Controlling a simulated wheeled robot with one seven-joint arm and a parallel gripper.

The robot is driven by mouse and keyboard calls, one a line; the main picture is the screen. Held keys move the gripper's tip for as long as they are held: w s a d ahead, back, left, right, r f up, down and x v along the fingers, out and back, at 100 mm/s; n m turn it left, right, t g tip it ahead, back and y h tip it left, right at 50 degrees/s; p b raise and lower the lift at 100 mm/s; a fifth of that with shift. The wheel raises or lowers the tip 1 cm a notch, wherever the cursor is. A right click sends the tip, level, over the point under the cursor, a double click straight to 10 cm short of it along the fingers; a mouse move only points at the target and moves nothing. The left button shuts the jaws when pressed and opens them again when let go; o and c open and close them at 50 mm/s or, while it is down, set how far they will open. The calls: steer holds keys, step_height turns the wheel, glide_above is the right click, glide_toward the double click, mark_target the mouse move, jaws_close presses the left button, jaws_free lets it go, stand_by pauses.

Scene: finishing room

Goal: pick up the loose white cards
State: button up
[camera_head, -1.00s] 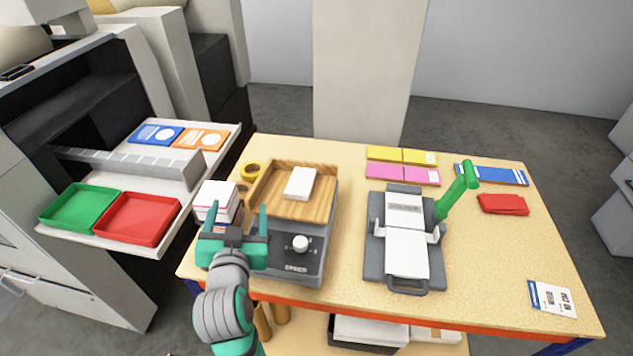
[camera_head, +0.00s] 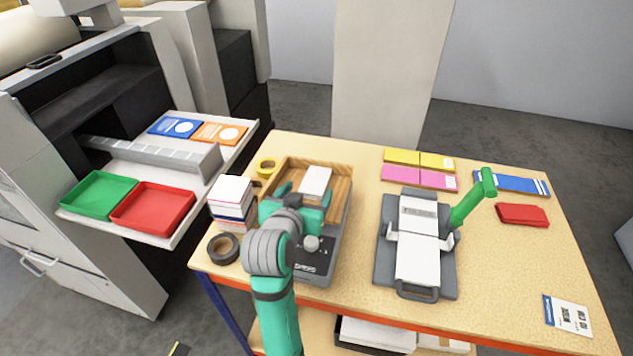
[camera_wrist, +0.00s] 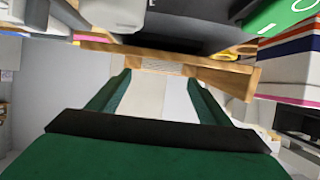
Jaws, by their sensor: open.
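A small block of loose white cards (camera_head: 316,181) lies in the wooden tray (camera_head: 343,190) on top of a grey machine (camera_head: 318,262) with a round knob. My gripper (camera_head: 304,192) is open and empty at the near side of the cards, its two green fingers pointing toward them. In the wrist view my gripper (camera_wrist: 162,80) is open, facing the wooden tray (camera_wrist: 225,73). A small pale ribbed edge between the fingertips there may be the cards; I cannot tell for sure. My arm hides part of the tray and machine.
A stack of boxes or cards (camera_head: 232,197) stands close left of the machine, with a dark tape roll (camera_head: 223,248) and a yellow roll (camera_head: 267,167) near it. A grey press (camera_head: 389,250) with a green lever (camera_head: 470,200) stands to the right. The table's front right is mostly clear.

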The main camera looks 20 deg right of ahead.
mark_target(315, 182)
steer(key=shift+x, duration=2.7)
steer(key=shift+s+f, duration=0.1)
steer(key=shift+f, duration=0.05)
steer(key=c, duration=1.3)
